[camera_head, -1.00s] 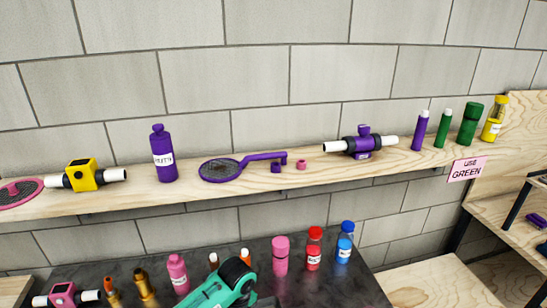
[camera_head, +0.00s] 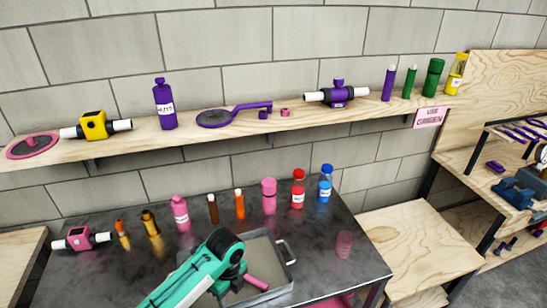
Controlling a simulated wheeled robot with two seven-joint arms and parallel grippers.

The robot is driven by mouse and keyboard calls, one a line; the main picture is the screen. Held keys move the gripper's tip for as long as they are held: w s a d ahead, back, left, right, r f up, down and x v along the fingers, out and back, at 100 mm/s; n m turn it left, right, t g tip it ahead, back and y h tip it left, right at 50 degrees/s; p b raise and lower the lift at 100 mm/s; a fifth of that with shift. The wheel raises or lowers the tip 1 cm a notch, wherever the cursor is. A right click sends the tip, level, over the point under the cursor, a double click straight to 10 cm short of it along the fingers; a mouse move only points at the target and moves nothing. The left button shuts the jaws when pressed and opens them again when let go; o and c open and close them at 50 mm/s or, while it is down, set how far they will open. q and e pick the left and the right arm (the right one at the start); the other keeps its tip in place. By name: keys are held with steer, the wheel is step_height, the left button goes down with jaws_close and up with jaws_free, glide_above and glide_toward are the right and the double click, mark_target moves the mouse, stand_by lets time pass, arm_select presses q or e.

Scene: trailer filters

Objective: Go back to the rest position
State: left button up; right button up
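My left arm, teal and black, comes in from the bottom left over the metal bench (camera_head: 345,285). Its bent joint covers part of a grey metal tray (camera_head: 283,243) on the bench. My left gripper is largely hidden behind this arm, and its fingers cannot be made out. A pink rod-like piece (camera_head: 256,283) lies in or over the tray, just right of the arm; I cannot tell whether it touches the gripper. My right arm and gripper are not in view.
The wooden shelf (camera_head: 180,143) above carries filters, bottles and a purple strainer (camera_head: 215,118). A pale wooden table (camera_head: 415,245) stands right, its top bare.

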arm_select(q)
steer(key=s+f+n+t+h, duration=0.1)
steer(key=s+n+t+h, duration=0.15)
steer(key=s+n, duration=0.75)
steer(key=s+a+r+n+t+y, duration=0.2)
steer(key=s+a+r+n, duration=0.3)
steer(key=s+a+n, duration=0.7)
step_height(320, 180, down, 35)
steer(key=s+d+g+b, duration=0.1)
steer(key=d+b, duration=0.1)
steer(key=b, duration=0.1)
steer(key=s+a+f+b, duration=0.1)
steer(key=s+a+f, duration=0.1)
steer(key=s+f, duration=0.7)
steer(key=s+a+f+g+b, duration=0.1)
steer(key=s+a+f, duration=0.1)
steer(key=s+f, duration=0.8)
step_height(320, 180, down, 2)
